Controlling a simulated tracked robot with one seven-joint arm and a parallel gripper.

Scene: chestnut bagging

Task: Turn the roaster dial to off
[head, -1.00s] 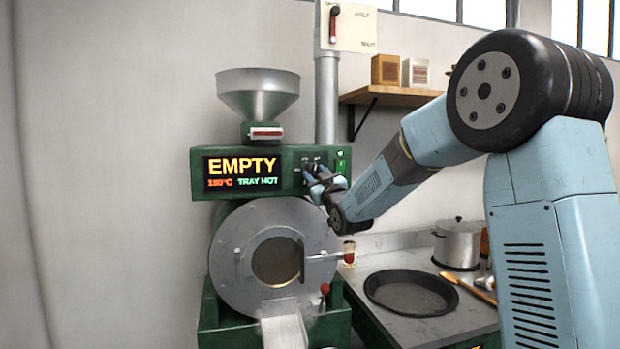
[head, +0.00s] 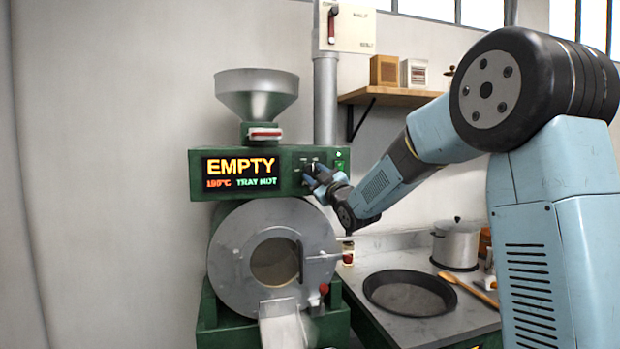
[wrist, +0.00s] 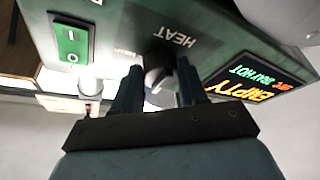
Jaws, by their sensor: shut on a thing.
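The green roaster (head: 180,175) stands at the left of the head view, with a display (head: 241,172) reading EMPTY, about 190°C and TRAY HOT. Its dial (wrist: 157,78) shows in the wrist view below the HEAT label, dark and between my fingers. My gripper (wrist: 157,88) is shut on the dial; it also shows in the head view (head: 312,178) at the right end of the roaster's control panel. The fingers cover most of the dial, and I cannot tell which setting it points to.
A green switch (wrist: 72,38) sits beside the dial. A dark round tray (head: 372,292), a pot (head: 455,245) and a wooden spoon (head: 468,288) are on the counter.

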